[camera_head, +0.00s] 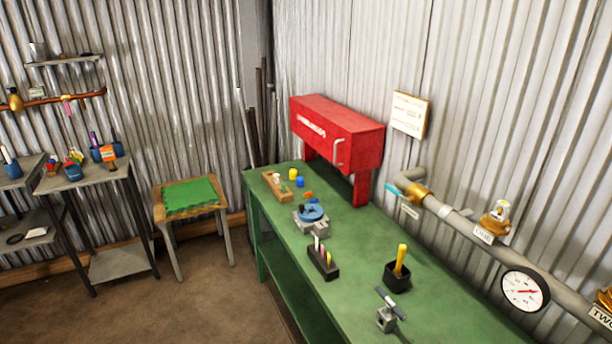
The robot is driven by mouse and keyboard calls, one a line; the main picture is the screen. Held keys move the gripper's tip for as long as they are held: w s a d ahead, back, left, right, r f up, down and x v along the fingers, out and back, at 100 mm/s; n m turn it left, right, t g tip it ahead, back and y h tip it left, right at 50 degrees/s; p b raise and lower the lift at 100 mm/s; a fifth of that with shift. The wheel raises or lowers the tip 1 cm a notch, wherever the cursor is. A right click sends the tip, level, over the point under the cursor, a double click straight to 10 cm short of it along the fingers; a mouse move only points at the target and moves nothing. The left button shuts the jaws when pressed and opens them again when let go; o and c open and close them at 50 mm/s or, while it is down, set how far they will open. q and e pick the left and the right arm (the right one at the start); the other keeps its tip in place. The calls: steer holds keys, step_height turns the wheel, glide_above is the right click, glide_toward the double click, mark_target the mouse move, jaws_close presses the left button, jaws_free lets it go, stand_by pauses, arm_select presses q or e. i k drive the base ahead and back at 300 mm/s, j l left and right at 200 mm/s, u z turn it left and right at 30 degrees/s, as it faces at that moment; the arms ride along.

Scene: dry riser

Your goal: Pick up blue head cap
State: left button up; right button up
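A small blue cap-like piece (299,182) stands on the far end of the green bench (370,262), beside a small yellow piece (292,174). A larger round blue part (312,212) sits on a grey fixture (312,224) nearer to me. Which of the two blue pieces is the blue head cap I cannot tell for sure. Neither my left nor my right gripper is in view.
A red cabinet (345,135) stands at the bench's back. A wooden rack (270,187), a dark tool holder (324,266), a black cup (397,279) and a small clamp (387,318) are on the bench. A pipe (462,227) runs along the right wall.

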mark_target(300, 180)
steer(key=i+j+z, duration=0.15)
steer(key=i+j, duration=0.25)
steer(key=i+j+z, duration=0.15)
steer(key=i+j, duration=0.2)
steer(key=i+j+z, duration=0.1)
steer(key=i+j, duration=0.25)
steer(key=j, duration=0.2)
steer(key=i+j+z, duration=0.15)
steer(key=i+j, duration=0.15)
steer(key=j, duration=0.2)
